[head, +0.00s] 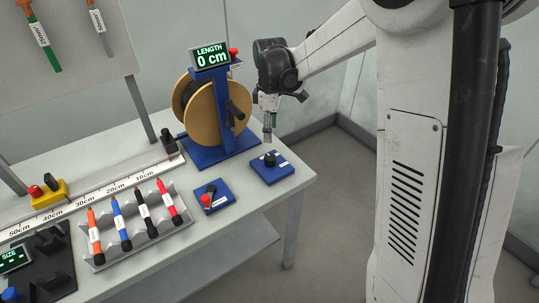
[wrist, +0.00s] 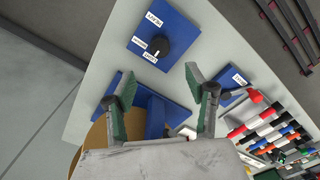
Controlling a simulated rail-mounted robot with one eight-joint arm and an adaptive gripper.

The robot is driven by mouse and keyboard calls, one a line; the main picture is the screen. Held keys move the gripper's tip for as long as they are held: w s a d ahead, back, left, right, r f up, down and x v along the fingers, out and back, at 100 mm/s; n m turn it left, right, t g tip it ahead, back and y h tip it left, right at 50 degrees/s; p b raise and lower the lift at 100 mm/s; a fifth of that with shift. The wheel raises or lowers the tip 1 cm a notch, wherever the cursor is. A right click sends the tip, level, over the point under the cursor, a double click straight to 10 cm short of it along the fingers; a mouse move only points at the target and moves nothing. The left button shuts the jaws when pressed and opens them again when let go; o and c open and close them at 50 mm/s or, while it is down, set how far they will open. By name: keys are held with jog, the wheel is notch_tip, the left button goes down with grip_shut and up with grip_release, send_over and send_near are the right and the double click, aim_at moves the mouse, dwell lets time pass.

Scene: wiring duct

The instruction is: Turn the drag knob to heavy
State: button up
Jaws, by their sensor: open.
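The drag knob (head: 270,159) is a round black knob on a flat blue plate (head: 284,174) near the table's right corner. In the wrist view the knob (wrist: 158,47) sits on the blue plate (wrist: 180,28), with three small white labels around it. My gripper (head: 268,132) hangs just above the knob in the head view. In the wrist view my gripper (wrist: 160,84) has its two green-padded fingers spread, empty, apart from the knob.
A blue-framed reel (head: 212,112) with a "LENGTH 0 cm" display (head: 210,57) stands behind the knob. A blue plate (head: 221,188) with a red-tipped lever lies left of it. The table's right edge is close to the knob.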

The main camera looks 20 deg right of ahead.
aim_at(270, 156)
notch_tip(270, 156, down, 12)
dwell(0.4)
jog(key=c, duration=1.1)
jog(key=shift+c, duration=0.2)
